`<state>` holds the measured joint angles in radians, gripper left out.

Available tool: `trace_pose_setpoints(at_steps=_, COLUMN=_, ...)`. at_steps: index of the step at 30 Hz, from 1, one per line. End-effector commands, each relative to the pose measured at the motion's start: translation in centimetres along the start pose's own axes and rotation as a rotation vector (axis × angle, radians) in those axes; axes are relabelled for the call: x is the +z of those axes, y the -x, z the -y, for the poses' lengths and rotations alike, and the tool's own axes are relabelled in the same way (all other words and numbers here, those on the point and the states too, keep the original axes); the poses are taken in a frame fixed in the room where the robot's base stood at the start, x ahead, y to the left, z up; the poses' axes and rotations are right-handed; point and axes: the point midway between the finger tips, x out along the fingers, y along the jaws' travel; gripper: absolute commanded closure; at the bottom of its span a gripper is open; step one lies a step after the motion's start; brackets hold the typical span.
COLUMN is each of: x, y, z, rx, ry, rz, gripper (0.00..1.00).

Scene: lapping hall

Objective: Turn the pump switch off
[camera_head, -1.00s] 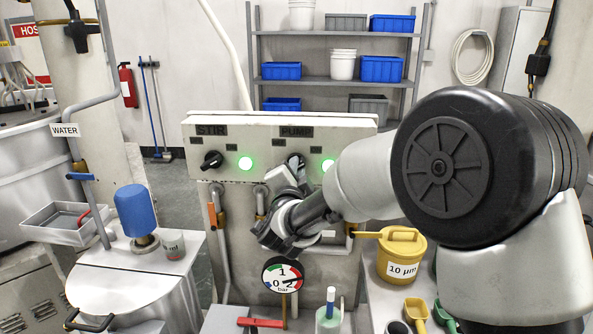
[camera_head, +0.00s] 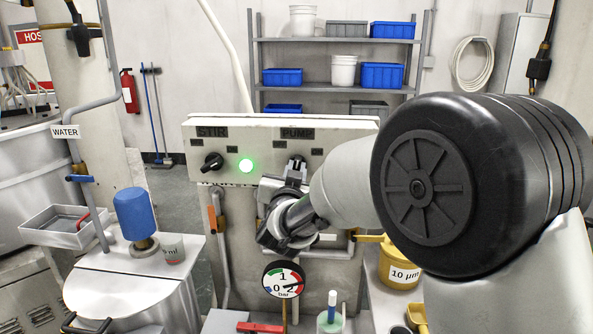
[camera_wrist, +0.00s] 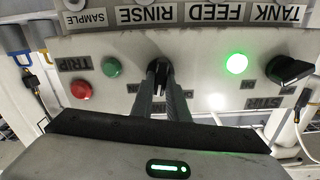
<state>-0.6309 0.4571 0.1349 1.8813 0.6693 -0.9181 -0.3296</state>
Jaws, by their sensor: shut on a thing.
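The pump switch is a black knob under the PUMP label (camera_head: 297,133) on the pale control box (camera_head: 250,180). In the wrist view, which is upside down, the pump switch (camera_wrist: 158,68) sits between my two fingertips. My gripper (camera_wrist: 160,82) is shut on it. In the head view my gripper (camera_head: 296,168) points up at the box front and covers most of the switch. The green pump lamp (camera_wrist: 112,66) beside the switch is dark in the wrist view. My arm hides its place in the head view.
The stir switch (camera_head: 212,162) is a tilted black knob with a lit green lamp (camera_head: 246,166). A red button (camera_wrist: 81,90) is near the TRIP label. Below the box are an orange-handled valve (camera_head: 212,219) and a pressure gauge (camera_head: 284,280). A yellow bucket (camera_head: 400,268) stands right.

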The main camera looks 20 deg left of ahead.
Motion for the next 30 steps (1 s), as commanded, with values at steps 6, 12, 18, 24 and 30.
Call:
trace_pose_setpoints(at_steps=6, x=0.06, y=0.02, z=0.10, rx=0.000, ry=0.120, rz=0.002, gripper=1.00)
trace_pose_setpoints(at_steps=12, x=0.11, y=0.03, z=0.14, rx=-0.001, ry=0.181, rz=0.002, gripper=1.00)
trace_pose_setpoints(at_steps=18, x=0.15, y=0.03, z=0.15, rx=-0.001, ry=0.203, rz=0.002, gripper=1.00)
trace_pose_setpoints(at_steps=24, x=0.16, y=0.03, z=0.14, rx=-0.001, ry=0.205, rz=0.003, gripper=1.00)
trace_pose_setpoints(at_steps=30, x=0.16, y=0.03, z=0.13, rx=-0.001, ry=0.205, rz=0.003, gripper=0.76)
